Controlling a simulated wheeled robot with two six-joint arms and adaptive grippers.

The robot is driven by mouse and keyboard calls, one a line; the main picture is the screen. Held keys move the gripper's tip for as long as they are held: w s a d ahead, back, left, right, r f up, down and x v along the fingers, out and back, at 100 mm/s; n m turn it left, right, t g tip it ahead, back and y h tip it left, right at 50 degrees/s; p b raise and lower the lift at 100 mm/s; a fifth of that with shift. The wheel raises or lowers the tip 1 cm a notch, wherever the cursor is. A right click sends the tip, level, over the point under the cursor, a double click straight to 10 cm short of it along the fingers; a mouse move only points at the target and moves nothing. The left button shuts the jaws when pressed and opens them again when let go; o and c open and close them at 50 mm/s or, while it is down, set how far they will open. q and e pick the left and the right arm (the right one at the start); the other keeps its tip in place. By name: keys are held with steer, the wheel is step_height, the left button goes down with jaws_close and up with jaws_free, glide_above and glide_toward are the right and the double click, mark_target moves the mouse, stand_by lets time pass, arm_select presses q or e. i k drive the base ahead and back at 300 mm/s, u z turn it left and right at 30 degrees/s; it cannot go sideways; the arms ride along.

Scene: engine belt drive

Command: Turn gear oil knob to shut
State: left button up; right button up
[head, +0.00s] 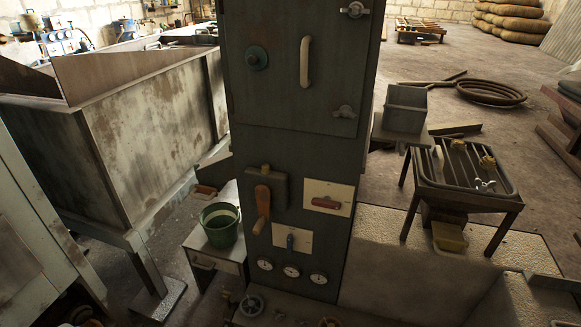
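No part is legibly labelled as the gear oil knob, so I cannot tell which one it is. A dark grey cabinet (293,160) stands upright in the middle of the head view. Two metal wing knobs, one at the top right (354,10) and one lower (345,112), are on the door's right side. Neither gripper is in view.
Round gauges (291,271) line the cabinet's bottom. A green bucket (220,227) stands on a small stand at left. A large metal trough (140,130) fills the left. A tray table (462,180) and grey bin (405,108) stand at right. A coiled hose (492,92) lies on open floor behind.

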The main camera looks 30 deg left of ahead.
mark_target(266, 169)
steer(key=u, duration=2.2)
steer(key=i, duration=0.35)
steer(key=z, duration=1.5)
